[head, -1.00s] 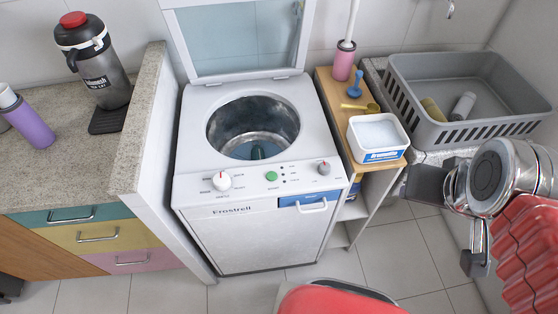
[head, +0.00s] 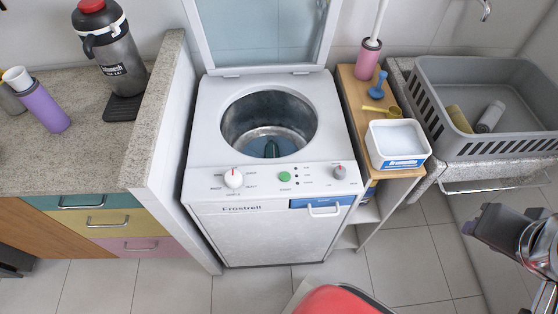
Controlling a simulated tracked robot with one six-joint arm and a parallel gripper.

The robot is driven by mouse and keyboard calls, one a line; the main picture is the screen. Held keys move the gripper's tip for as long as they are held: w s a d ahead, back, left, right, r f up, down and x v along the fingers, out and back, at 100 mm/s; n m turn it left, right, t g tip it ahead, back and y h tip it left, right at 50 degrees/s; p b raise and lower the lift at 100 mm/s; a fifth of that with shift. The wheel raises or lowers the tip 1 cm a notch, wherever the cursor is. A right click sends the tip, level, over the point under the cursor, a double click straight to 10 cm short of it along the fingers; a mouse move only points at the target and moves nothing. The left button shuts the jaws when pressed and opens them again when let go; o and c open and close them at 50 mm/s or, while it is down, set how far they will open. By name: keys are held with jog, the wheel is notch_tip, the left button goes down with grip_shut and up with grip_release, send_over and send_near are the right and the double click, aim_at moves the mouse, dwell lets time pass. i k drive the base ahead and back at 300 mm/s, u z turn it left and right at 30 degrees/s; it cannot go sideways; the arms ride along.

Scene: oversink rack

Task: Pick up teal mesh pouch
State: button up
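A small dark teal shape (head: 271,149) sits low inside the open drum of the white washing machine in the head view. It may be the teal mesh pouch, but it is too small and shaded to make out mesh. My gripper (head: 482,225) is at the right edge, well to the right of the machine and apart from it. Its fingers overlap in the view, so their gap is hidden. I see nothing held in it.
The washing machine's (head: 255,228) lid (head: 262,35) stands raised behind the drum. A wooden shelf (head: 395,178) to its right holds a white tub (head: 398,145). A grey basket (head: 490,140) is farther right. A counter wall (head: 165,130) borders the left.

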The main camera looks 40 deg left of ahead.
aim_at(271, 148)
jog(key=z, duration=0.1)
jog(key=k, duration=1.05)
jog(key=u, duration=1.85)
jog(key=i, duration=1)
jog(key=u, duration=0.05)
